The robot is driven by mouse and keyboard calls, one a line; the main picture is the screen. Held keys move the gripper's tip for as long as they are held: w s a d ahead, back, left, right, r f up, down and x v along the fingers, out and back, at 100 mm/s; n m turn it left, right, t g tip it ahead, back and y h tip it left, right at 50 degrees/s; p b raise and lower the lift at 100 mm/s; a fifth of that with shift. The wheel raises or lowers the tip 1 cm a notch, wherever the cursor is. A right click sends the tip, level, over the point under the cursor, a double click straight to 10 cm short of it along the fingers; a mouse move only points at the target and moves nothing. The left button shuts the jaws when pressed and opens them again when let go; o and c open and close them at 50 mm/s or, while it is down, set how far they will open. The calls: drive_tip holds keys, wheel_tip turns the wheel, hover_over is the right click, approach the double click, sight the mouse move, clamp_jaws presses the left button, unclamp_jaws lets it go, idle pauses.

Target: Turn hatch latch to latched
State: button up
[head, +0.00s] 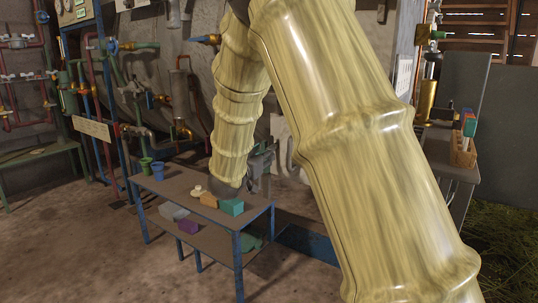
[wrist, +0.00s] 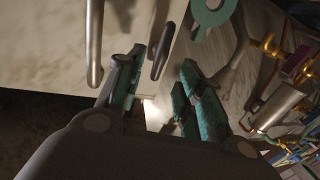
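In the wrist view my gripper (wrist: 163,62) has its two teal-padded fingers apart, with a clear gap between them. A dark elongated handle (wrist: 163,48), which looks like the hatch latch, stands off a pale surface (wrist: 50,60). It appears between or just beyond the fingertips, closer to the left finger; I cannot tell whether they touch. In the head view my gripper (head: 262,162) is a small dark shape partly hidden behind my arm, near the big grey vessel. The latch cannot be made out there, and its setting is not clear.
A metal bar handle (wrist: 95,45) stands left of the fingers. A teal ring (wrist: 212,12) is at the top. In the head view a blue-legged table (head: 165,187) with small blocks and cups stands below my arm. Pipes and valves (head: 135,85) line the left; open floor lies in front.

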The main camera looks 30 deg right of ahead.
drive_tip(key=b+x, duration=0.2)
drive_tip(key=x, duration=0.3)
drive_tip(key=shift+w+d, duration=0.1)
clamp_jaws()
